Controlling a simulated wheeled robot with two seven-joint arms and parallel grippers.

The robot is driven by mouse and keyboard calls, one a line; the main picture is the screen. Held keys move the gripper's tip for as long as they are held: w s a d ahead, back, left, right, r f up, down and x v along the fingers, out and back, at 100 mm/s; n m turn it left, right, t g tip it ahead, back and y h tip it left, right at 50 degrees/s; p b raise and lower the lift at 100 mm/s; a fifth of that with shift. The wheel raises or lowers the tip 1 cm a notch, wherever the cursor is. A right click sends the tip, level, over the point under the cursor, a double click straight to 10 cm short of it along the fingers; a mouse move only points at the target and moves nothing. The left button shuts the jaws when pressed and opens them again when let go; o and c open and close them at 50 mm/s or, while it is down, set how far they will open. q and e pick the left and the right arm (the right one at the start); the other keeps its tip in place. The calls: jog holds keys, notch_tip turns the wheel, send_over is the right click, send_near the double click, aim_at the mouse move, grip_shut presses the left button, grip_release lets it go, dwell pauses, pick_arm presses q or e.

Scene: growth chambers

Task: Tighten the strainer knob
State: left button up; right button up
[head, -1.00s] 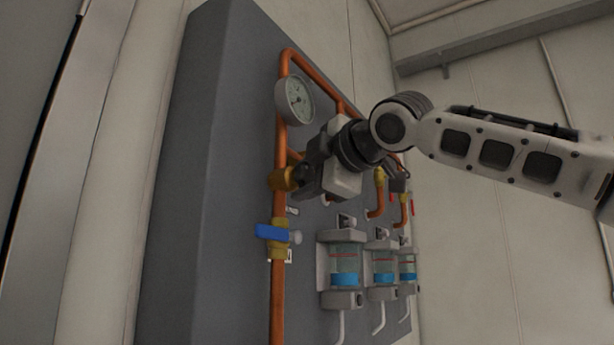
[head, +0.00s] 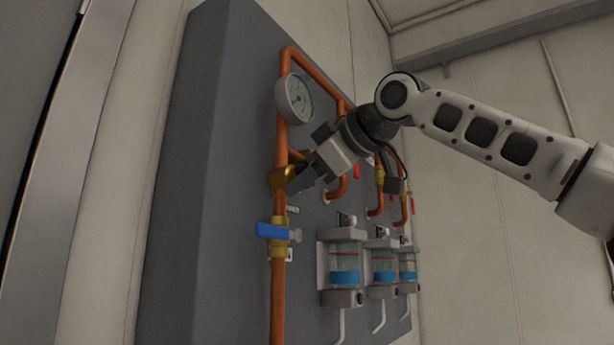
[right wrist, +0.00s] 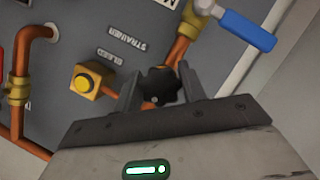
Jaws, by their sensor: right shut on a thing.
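The black lobed strainer knob (right wrist: 158,86) shows in the right wrist view, between the two fingers of my right gripper (right wrist: 160,90). The gripper is shut on it, with a finger on each side. In the head view my right gripper (head: 296,180) reaches the brass strainer fitting (head: 279,178) on the copper pipe, and its fingers hide the knob. The printed label STRAINER (right wrist: 126,37) is on the panel in the right wrist view. My left gripper is not in view.
A blue-handled valve (head: 271,231) sits below the strainer. A round gauge (head: 294,98) is above it. Several clear bowls with blue bands, including one (head: 345,262), hang on the grey panel (head: 190,240). A brass fitting with a yellow button (right wrist: 88,80) is beside the knob.

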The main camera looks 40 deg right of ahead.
dwell(0.5)
jog(key=o, duration=1)
jog(key=v, duration=1.6)
jog(key=shift+w+d, duration=0.1)
